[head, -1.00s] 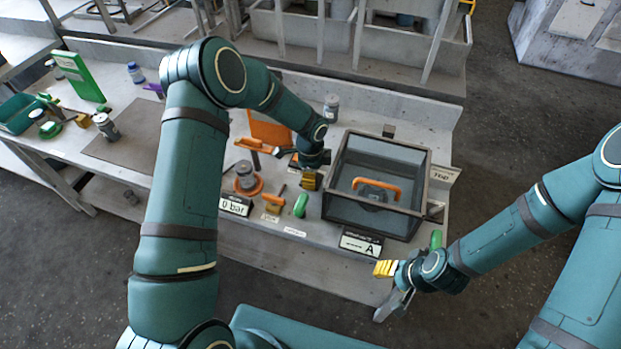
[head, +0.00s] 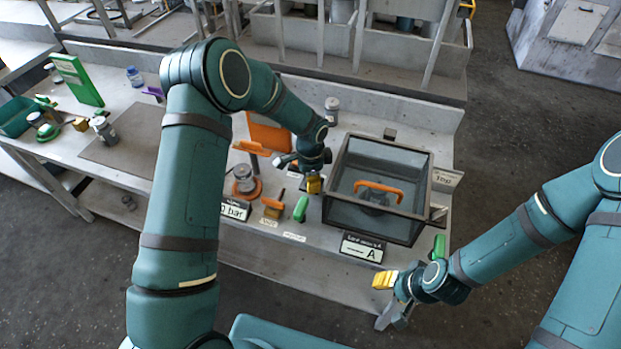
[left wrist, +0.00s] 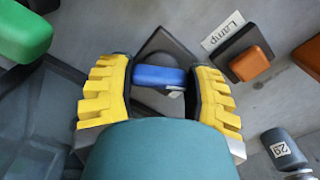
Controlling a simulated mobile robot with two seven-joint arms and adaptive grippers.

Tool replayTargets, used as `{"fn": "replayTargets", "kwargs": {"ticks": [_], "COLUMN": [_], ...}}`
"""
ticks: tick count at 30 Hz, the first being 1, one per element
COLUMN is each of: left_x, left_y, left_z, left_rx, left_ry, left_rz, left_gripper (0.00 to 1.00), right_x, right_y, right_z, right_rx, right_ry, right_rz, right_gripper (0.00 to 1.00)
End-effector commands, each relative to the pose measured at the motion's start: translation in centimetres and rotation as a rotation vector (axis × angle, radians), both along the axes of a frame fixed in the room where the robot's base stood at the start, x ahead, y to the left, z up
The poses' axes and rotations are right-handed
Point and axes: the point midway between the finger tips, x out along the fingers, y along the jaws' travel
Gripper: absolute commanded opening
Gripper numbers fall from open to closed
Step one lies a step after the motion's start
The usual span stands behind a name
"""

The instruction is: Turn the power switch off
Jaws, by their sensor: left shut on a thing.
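In the left wrist view, the ridged yellow fingers of my left gripper (left wrist: 159,92) are shut on a blue handle (left wrist: 158,76). The handle stands on a dark square plate (left wrist: 165,44) on the grey bench. I cannot read a label for this handle, so whether it is the power switch is not shown. In the head view, my left gripper (head: 314,184) points down just left of the glass box, and the handle is hidden there. My right gripper (head: 384,280) hangs in front of the bench edge, apart from everything; its jaw opening is unclear.
A glass box (head: 340,185) with an orange handle (head: 378,187) stands right of my left gripper. An orange rocker (left wrist: 250,64) labelled "Lamp" lies close by.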

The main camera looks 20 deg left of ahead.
Motion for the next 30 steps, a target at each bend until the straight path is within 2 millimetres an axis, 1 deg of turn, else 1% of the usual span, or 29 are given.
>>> {"fn": "replayTargets", "kwargs": {"ticks": [3, 4, 5, 6, 15, 19, 23, 30], "left_x": [0.1, 0.1, 0.1, 0.1, 0.0, 0.1, 0.1, 0.1], "left_y": [0.0, 0.0, 0.0, 0.0, 0.0, 0.0, 0.0, 0.0], "left_z": [0.1, 0.1, 0.1, 0.1, 0.1, 0.8, 2.7, 7.7], "left_rx": [0.0, 0.0, 0.0, 0.0, 0.0, 0.0, -0.001, 0.0], "left_ry": [-0.004, -0.004, -0.004, -0.004, -0.001, -0.004, -0.005, -0.006], "left_rz": [0.001, 0.001, 0.001, 0.001, 0.0, 0.0, 0.001, 0.0], "left_gripper": [0.18, 0.64, 0.74, 0.87, 0.87, 0.87, 0.87, 0.87], "right_x": [0.0, 0.0, 0.0, 0.0, 0.0, 0.0, 0.0, 0.0], "right_y": [0.0, 0.0, 0.0, 0.0, 0.0, 0.0, 0.0, 0.0], "right_z": [0.0, 0.0, 0.0, 0.0, 0.0, 0.0, 0.0, 0.0], "right_rx": [0.0, 0.0, 0.0, 0.0, 0.0, 0.0, 0.0, 0.0], "right_ry": [0.0, 0.0, 0.0, 0.0, -0.001, -0.001, -0.001, -0.001], "right_rz": [0.0, 0.0, 0.0, 0.0, 0.0, 0.0, 0.0, 0.0], "right_gripper": [0.51, 0.51, 0.51, 0.51, 0.51, 0.51, 0.51, 0.51]}}
